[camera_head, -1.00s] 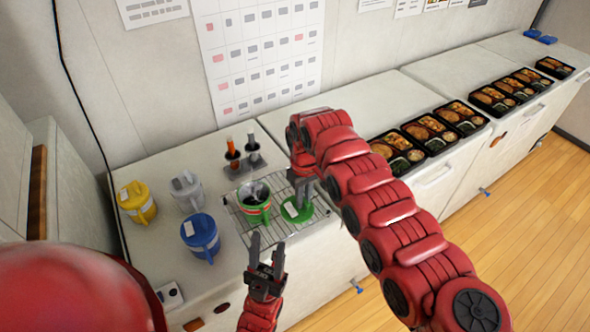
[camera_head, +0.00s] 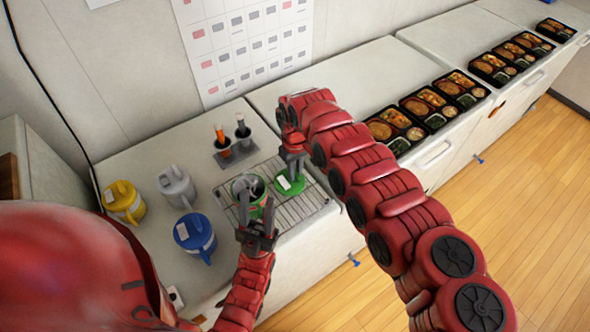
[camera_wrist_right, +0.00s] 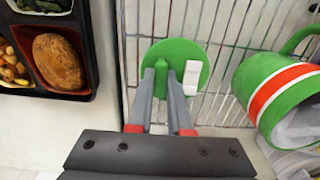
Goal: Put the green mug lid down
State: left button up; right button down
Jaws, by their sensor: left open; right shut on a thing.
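The green mug lid (camera_head: 284,188) is a round green disc with a white tab, over the right part of the wire rack; I cannot tell whether it touches the rack. My right gripper (camera_head: 292,165) is shut on the lid's green knob. The wrist view shows the lid (camera_wrist_right: 188,52) between the fingertips of that gripper (camera_wrist_right: 164,82). The green mug (camera_head: 245,185), with an orange and white band, stands open on the rack to the left of the lid. My left gripper (camera_head: 256,212) is open at the mug's near side, partly hiding it; contact is unclear.
Blue (camera_head: 194,234), grey (camera_head: 177,187) and yellow (camera_head: 123,201) mugs stand to the left. A holder (camera_head: 236,152) with two upright tools is behind the rack (camera_head: 311,200). Several bento trays (camera_head: 388,124) line the counter at the right.

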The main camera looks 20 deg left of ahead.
jog(key=c, duration=0.8)
grip_release()
jog(key=shift+s+d, duration=0.1)
jog(key=shift+s, duration=0.05)
jog(key=shift+c, duration=0.2)
